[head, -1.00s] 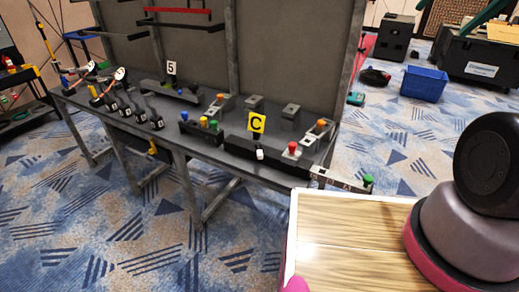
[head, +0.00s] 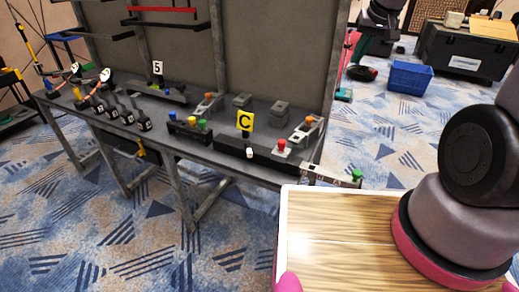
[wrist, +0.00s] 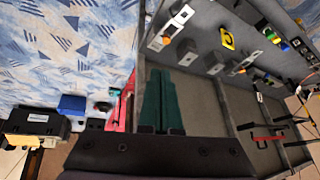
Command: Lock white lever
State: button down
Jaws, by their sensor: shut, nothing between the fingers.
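My gripper (head: 372,47) is at the top right of the head view, beyond the bench's right end and well apart from the lever. Its green fingers (wrist: 162,100) are together and empty in the wrist view.
The dark bench (head: 190,150) carries a red knob (head: 281,144), several coloured buttons, black levers at left and a 5 sign (head: 158,69). A tall panel stands behind it. A blue crate (head: 410,79) and black case (head: 465,50) are at right. Carpet in front is clear.

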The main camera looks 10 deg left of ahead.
jog(key=w+a+f+n+g+y, duration=0.1)
jog(key=w+a+f, duration=0.1)
jog(key=a+f, duration=0.35)
jog(key=w+a+f+n+y, duration=0.1)
jog(key=a+f, duration=0.2)
jog(key=f, duration=0.5)
jog(key=n+g+y, duration=0.2)
jog(key=y, duration=0.1)
send_near(249, 148)
jog(key=s+d, duration=0.1)
jog(key=d, duration=0.3)
jog(key=shift+s+d+r, duration=0.1)
jog(key=shift+s+r, duration=0.1)
jog(key=shift+r, duration=0.2)
jog(key=x, duration=1)
jog(key=shift+w+r, duration=0.1)
jog(key=shift+w, duration=0.05)
